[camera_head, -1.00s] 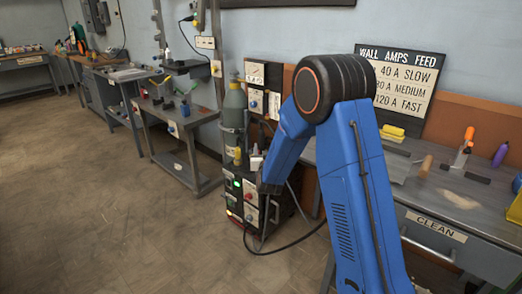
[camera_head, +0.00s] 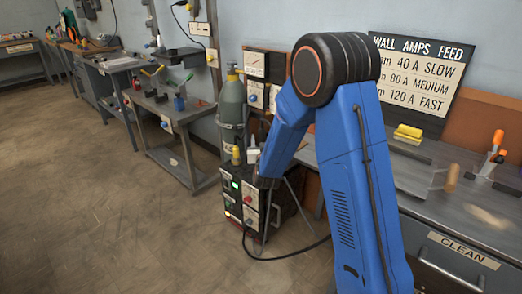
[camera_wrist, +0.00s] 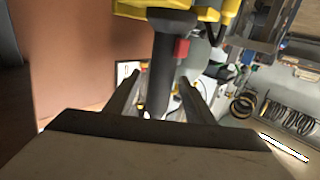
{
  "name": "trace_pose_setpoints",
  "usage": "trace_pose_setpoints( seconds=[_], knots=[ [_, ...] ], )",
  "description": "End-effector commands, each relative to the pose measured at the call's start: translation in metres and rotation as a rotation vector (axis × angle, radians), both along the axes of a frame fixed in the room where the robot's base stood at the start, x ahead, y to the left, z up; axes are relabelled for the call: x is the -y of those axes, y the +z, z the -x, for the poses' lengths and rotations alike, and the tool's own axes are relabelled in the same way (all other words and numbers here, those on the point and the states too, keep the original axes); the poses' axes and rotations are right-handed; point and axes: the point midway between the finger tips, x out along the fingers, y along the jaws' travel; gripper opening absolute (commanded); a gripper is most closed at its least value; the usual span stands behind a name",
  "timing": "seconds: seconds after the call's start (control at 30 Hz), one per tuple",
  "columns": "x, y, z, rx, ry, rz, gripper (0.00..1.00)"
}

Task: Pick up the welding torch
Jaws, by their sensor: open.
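A dark handle with a red button, which looks like the welding torch (camera_wrist: 164,62), runs down the middle of the wrist view. My gripper (camera_wrist: 160,85) is open, with one finger on each side of the handle's lower part. I cannot tell whether either finger touches it. Above the handle is a yellow part (camera_wrist: 150,8). In the head view my gripper (camera_head: 266,182) is a small dark shape low in front of the welding machine (camera_head: 243,205); the torch is not clear there.
A grey gas cylinder (camera_head: 233,105) stands behind the machine. A black cable (camera_head: 290,255) loops over the floor. The workbench (camera_head: 425,180) on the right carries tools, with a settings sign (camera_head: 420,75) behind. The floor at left is clear.

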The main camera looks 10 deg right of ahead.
Motion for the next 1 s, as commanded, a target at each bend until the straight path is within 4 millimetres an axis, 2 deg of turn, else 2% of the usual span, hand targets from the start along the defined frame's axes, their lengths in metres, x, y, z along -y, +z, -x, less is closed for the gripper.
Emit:
trace_pose_setpoints(
  seconds=[0.27, 0.33, 0.47, 0.5, 0.8, 1.0],
  knots=[
    [-0.001, 0.000, 0.002, 0.000, 0.000, 0.000, 0.49],
    [-0.001, 0.000, 0.002, 0.000, 0.000, 0.000, 0.37],
    [-0.001, 0.000, 0.002, 0.000, 0.000, 0.000, 0.06],
    [-0.001, 0.000, 0.002, 0.000, 0.000, 0.000, 0.04],
    [-0.001, 0.003, 0.002, 0.002, 0.000, -0.001, 0.04],
    [-0.001, 0.019, 0.002, 0.004, 0.000, 0.000, 0.04]
  ],
)
